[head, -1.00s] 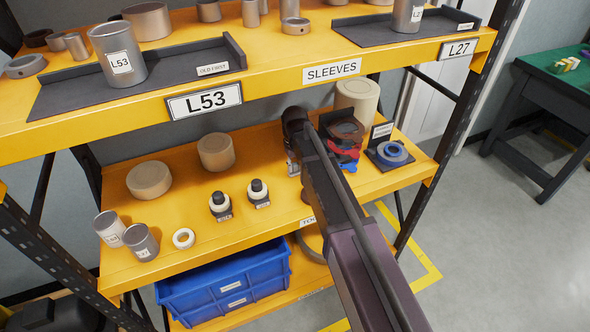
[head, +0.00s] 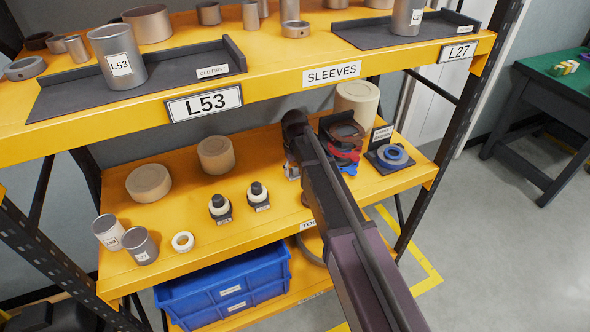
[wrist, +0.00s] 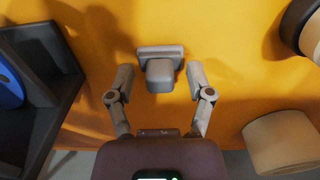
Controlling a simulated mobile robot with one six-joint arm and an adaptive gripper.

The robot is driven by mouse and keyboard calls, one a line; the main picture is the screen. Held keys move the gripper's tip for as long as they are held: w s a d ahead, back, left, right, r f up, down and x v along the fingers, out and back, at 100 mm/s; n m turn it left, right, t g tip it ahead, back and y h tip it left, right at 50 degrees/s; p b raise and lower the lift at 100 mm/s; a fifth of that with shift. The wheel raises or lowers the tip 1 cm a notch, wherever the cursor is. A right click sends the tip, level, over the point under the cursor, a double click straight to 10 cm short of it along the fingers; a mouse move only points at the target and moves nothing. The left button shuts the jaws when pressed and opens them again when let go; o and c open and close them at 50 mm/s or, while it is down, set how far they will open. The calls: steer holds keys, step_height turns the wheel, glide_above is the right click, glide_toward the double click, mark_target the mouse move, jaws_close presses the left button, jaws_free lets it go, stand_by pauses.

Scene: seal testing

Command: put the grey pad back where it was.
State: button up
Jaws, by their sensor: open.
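The grey pad (wrist: 163,72) is a small rounded grey block with a wider flat plate at its far side; it sits on the yellow shelf in the wrist view. My gripper (wrist: 159,78) is open, with one finger on each side of the block. Gaps show between both fingers and the block, and nothing is held. In the head view my gripper (head: 292,170) is low over the middle shelf, left of the red and dark stacked rings (head: 345,150). My arm mostly hides the pad there.
A dark tray (head: 374,155) with blue rings (head: 392,155) stands to the right. Two black-topped pieces (head: 258,196) stand to the left of my gripper. A cream cylinder (head: 357,99) is behind. The upper shelf (head: 275,72) overhangs my arm.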

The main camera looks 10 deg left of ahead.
mark_target(295, 168)
steer(key=shift+r, duration=0.1)
step_height(295, 168, up, 12)
steer(key=p, duration=1.2)
stand_by(1.0)
steer(key=s+d+m, duration=0.2)
steer(key=s+d, duration=0.3)
steer(key=d, duration=0.6)
steer(key=s+d+m, duration=0.3)
steer(key=s+d, duration=0.3)
steer(key=d, duration=0.5)
steer(key=s+d+m, duration=0.2)
steer(key=s+d, duration=0.3)
steer(key=d, duration=0.6)
steer(key=shift+s+d, duration=0.25)
steer(key=shift+d, duration=0.1)
steer(key=shift+c, duration=0.2)
